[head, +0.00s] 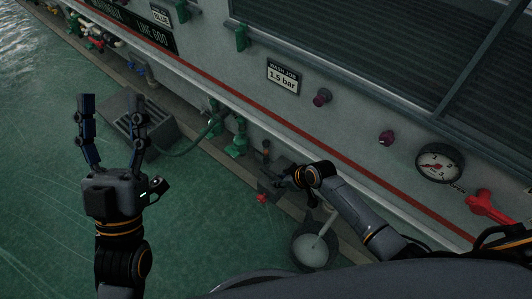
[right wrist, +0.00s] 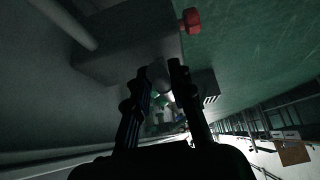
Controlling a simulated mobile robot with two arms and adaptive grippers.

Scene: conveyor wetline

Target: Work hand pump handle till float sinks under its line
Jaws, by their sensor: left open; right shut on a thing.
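The hand pump (head: 268,184) is a small dark grey block low by the wall's foot, with a red knob (head: 262,198) on its near side. My right gripper (head: 283,178) is at the pump, shut on its handle. In the right wrist view the handle's grey rounded end (right wrist: 157,76) sits between the fingers, close to the grey block (right wrist: 115,50). A round vessel (head: 314,247) with a pale inside and a light rod stands beside my right forearm; I cannot make out a float or a line. My left gripper (head: 113,100) is open and empty above the green floor.
A grey grated box (head: 138,128) with a green hose (head: 190,148) lies beyond my left gripper. Green valves (head: 238,140) line the wall's foot. A pressure gauge (head: 440,162) and a red valve handle (head: 488,208) are at right. The floor at left is clear.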

